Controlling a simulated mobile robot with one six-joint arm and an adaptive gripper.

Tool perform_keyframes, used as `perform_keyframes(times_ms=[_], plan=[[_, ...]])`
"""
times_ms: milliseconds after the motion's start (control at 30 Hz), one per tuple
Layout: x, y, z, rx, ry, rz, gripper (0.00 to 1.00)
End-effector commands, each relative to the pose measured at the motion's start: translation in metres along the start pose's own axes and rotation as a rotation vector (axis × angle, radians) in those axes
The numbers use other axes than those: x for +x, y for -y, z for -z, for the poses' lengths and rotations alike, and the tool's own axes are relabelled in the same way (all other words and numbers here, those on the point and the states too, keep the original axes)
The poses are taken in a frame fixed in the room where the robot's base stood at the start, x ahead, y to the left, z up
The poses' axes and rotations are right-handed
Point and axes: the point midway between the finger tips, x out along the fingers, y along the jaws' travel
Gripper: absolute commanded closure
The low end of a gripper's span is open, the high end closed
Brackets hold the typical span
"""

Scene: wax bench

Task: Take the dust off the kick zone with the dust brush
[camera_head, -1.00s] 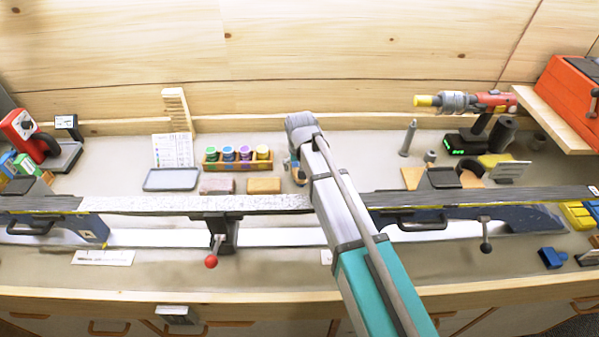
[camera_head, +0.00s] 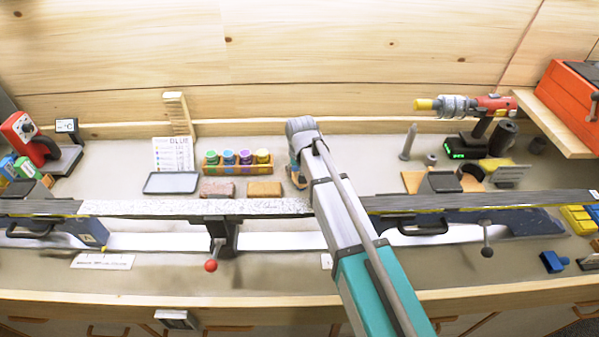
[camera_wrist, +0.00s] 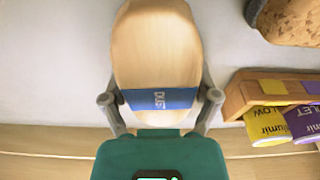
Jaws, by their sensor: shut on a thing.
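My gripper (camera_wrist: 160,100) is shut on the dust brush (camera_wrist: 157,45), with one finger on each side of it. The brush has a rounded pale wooden back and a blue label band, whose lettering is upside down in the wrist view. Its bristles are hidden. In the head view my arm covers most of the gripper and brush, behind the ski near the wax pots. The kick zone (camera_head: 195,207) is the whitish, speckled middle stretch of the dark ski (camera_head: 480,200). Its right end meets my arm in the picture.
The ski rests on a vise (camera_head: 222,235) with a red-knobbed lever and on side supports. Behind it are a grey tray (camera_head: 171,183), two blocks and a wooden rack of wax pots (camera_head: 238,168).

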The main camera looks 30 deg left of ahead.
Motion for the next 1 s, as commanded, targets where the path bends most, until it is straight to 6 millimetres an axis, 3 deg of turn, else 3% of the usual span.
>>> perform_keyframes(times_ms=[100,567,1000], plan=[[0.000,0.000,0.000,0.000,0.000,0.000,0.75],[-0.006,0.000,0.001,0.001,0.000,0.000,0.75],[-0.041,-0.001,0.006,0.001,0.000,0.000,0.75]])
